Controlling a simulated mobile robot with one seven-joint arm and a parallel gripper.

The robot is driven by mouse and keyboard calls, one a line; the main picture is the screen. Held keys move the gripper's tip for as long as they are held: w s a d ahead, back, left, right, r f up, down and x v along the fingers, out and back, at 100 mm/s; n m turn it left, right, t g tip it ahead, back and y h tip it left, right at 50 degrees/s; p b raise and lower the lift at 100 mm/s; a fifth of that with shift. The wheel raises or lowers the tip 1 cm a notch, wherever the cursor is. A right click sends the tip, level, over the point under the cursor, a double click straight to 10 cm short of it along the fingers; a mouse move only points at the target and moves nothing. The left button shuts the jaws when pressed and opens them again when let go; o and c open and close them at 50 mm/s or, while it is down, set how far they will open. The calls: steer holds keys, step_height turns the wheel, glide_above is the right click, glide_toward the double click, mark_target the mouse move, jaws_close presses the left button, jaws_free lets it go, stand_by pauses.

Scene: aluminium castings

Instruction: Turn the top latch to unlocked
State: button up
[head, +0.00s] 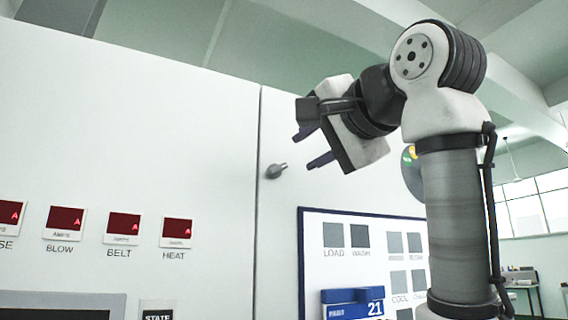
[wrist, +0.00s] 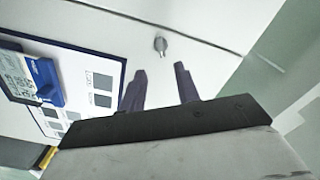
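The top latch (head: 276,171) is a small grey metal knob with a short lever on the white cabinet front, just right of the vertical door seam. In the head view its lever points to the upper right. The latch also shows in the wrist view (wrist: 160,45), beyond the fingertips and roughly between their lines. My gripper (head: 312,149) is open, with two dark purple fingers apart and nothing between them. In the wrist view the fingers (wrist: 160,68) point toward the latch and look short of it; I see no contact.
A blue-framed board (head: 300,250) with grey squares and a blue calendar block (head: 352,304) is on the cabinet right of the seam, below the latch. Several red alarm displays (head: 122,227) line the left panel. The cabinet face around the latch is bare.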

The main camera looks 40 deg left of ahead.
mark_target(280, 168)
steer(key=p+x, duration=0.3)
steer(key=x, duration=0.6)
steer(key=shift+w+a, duration=0.15)
steer(key=shift+a, duration=0.1)
steer(key=shift+c, duration=0.4)
jaws_close()
